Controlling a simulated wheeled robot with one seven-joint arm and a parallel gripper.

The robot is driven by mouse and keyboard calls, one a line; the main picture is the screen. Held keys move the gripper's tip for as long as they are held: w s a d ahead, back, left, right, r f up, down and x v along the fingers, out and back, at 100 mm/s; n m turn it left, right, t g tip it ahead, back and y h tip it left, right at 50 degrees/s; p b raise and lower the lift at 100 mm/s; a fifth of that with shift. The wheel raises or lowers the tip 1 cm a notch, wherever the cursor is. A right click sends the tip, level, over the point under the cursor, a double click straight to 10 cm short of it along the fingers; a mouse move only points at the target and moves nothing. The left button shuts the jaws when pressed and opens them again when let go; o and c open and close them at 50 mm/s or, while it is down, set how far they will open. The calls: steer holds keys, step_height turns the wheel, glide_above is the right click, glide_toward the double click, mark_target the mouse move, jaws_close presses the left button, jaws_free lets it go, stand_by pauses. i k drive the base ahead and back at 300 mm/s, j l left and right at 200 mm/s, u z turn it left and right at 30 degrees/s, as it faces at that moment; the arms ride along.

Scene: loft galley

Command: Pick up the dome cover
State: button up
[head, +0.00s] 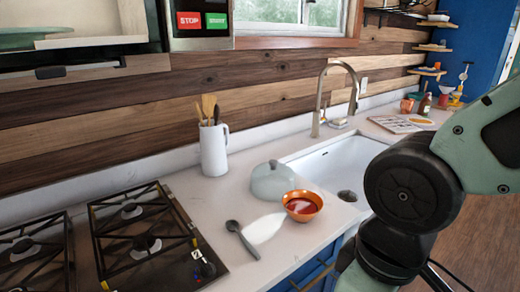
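The dome cover (272,181) is a pale grey-green dome with a small knob on top. It sits on the white counter between the pitcher and the sink, close behind an orange bowl. The bowl hides a little of its lower right edge. My arm comes in from the right side of the head view, over the sink's right part. My gripper is not in the frame, so its opening and its distance from the dome cover do not show.
An orange bowl (302,205) of red contents stands by the counter's front edge. A dark spoon (241,238) lies left of it. A white pitcher (214,149) holds utensils. The gas hob (137,243) is at left, the sink (340,160) and tall faucet (322,100) at right.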

mark_target(271, 181)
steer(key=u, duration=0.4)
steer(key=i+l+u, duration=0.15)
steer(key=l+u, duration=0.95)
steer(key=l, duration=0.75)
steer(key=k+l+u, duration=0.1)
steer(key=l, duration=0.75)
steer(key=l+u, duration=0.15)
steer(key=l, duration=0.7)
steer(key=k, duration=0.05)
